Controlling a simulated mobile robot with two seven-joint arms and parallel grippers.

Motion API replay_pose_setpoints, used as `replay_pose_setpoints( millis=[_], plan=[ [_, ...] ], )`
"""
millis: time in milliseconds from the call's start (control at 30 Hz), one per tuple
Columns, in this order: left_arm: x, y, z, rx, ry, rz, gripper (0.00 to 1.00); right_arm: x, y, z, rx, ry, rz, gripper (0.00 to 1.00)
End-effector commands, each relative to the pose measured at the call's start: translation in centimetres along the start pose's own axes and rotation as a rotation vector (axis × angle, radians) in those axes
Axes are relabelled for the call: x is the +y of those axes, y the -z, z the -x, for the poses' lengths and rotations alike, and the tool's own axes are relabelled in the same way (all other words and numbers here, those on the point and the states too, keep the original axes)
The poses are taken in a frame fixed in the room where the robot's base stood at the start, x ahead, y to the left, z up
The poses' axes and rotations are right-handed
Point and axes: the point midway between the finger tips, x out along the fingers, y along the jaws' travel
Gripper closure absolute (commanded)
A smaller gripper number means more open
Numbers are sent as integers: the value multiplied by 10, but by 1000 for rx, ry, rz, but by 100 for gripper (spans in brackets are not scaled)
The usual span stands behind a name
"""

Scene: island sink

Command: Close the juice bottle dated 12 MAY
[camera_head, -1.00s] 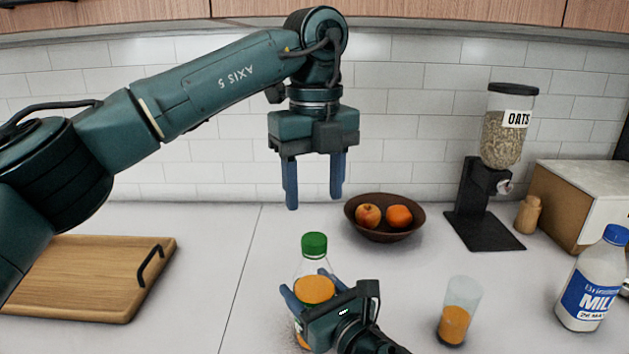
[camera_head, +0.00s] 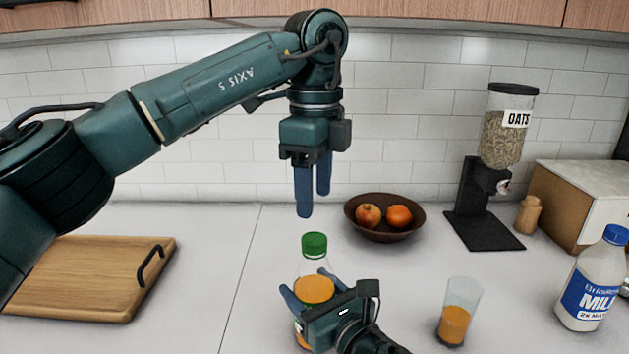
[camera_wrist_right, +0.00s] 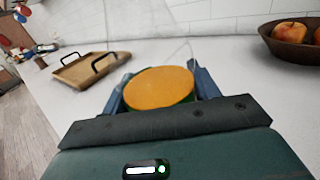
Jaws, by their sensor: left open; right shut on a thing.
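A clear juice bottle (camera_head: 315,291) with orange juice and a green cap (camera_head: 314,244) stands upright on the counter. The cap sits on its neck; I cannot tell how tightly. My right gripper (camera_head: 309,287) is shut around the bottle's body from the front and hides much of its lower part. In the right wrist view, the orange juice (camera_wrist_right: 160,88) shows between the fingers; the cap is not visible there. No date on this bottle is readable. My left gripper (camera_head: 313,203) is open and empty, pointing down above the cap, apart from it.
A glass (camera_head: 459,311) with orange juice stands right of the bottle, with a milk bottle (camera_head: 588,285) farther right. A fruit bowl (camera_head: 384,230), an oats dispenser (camera_head: 490,215) and a box (camera_head: 575,210) stand behind. A cutting board (camera_head: 85,290) lies left.

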Motion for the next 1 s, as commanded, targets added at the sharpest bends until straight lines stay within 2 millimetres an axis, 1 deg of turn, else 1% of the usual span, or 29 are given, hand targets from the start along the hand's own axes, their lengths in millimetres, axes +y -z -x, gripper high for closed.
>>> replay_pose_setpoints(
  millis=[300,400,500,633,867,1000],
  plan=[
    [1,0,-50,1,-3,0,48,0,0,0,1,0,-1,100],
    [0,0,-62,1,-3,1,48,0,0,0,1,0,-1,100],
    [0,-1,-69,1,-2,1,48,0,0,0,1,0,-1,100],
    [0,-1,-74,1,-1,1,48,0,0,0,1,0,-1,100],
    [0,0,-74,1,-1,1,48,0,0,0,1,0,-1,100],
    [0,0,-73,1,-1,1,58,0,0,0,1,0,-1,100]
  ],
)
